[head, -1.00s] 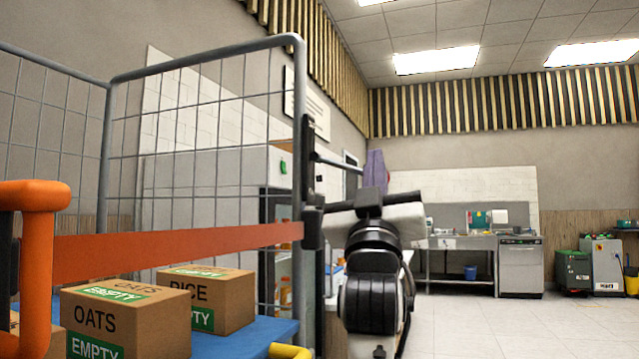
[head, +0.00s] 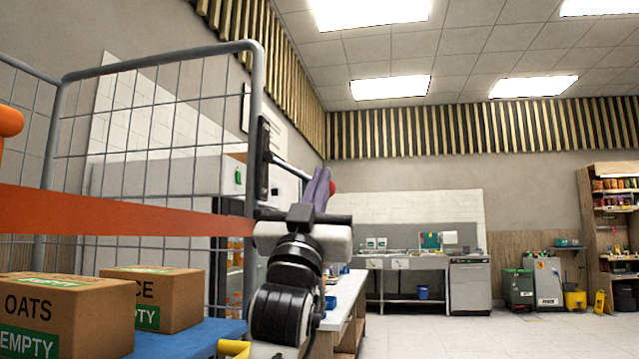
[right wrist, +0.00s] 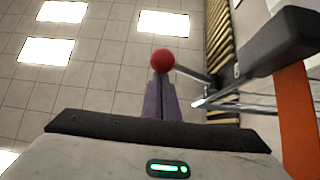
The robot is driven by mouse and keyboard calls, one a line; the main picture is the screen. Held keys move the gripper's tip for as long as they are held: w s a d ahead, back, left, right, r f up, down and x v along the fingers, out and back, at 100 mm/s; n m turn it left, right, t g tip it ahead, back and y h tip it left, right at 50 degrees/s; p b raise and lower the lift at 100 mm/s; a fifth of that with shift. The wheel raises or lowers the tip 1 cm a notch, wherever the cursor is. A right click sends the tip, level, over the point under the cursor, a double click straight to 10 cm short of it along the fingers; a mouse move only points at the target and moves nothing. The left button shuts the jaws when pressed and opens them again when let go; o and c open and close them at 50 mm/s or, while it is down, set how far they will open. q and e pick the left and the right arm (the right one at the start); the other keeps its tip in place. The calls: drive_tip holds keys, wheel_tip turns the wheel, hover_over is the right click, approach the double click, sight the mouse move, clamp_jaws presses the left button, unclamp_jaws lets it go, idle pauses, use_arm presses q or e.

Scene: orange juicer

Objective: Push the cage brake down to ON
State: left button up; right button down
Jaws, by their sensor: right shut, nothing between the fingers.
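The cage brake appears as a metal rod (head: 290,167) with a red ball knob (head: 332,187), coming out of a black bracket (head: 263,158) on the cage's right post. In the head view the rod slopes down to the right. My right gripper (head: 320,172) has its purple fingers shut and empty, pointing up at the rod's end and covering part of it. In the right wrist view the red knob (right wrist: 163,60) sits just beyond the fingertips (right wrist: 160,80); I cannot tell if they touch. My left gripper is not in view.
The wire cage (head: 155,150) has an orange strap (head: 110,212) across it. Cardboard boxes (head: 65,315) sit on its blue base (head: 205,338). A white-topped counter (head: 342,298) stands behind my right arm.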

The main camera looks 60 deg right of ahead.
drive_tip(key=shift+w+d+f, duration=0.1)
use_arm(q)
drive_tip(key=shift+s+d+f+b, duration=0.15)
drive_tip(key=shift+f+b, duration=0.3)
drive_tip(key=shift+b, duration=0.6)
use_arm(e)
drive_tip(key=v, duration=1)
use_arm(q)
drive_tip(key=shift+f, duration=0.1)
use_arm(e)
drive_tip(key=shift+s, duration=0.25)
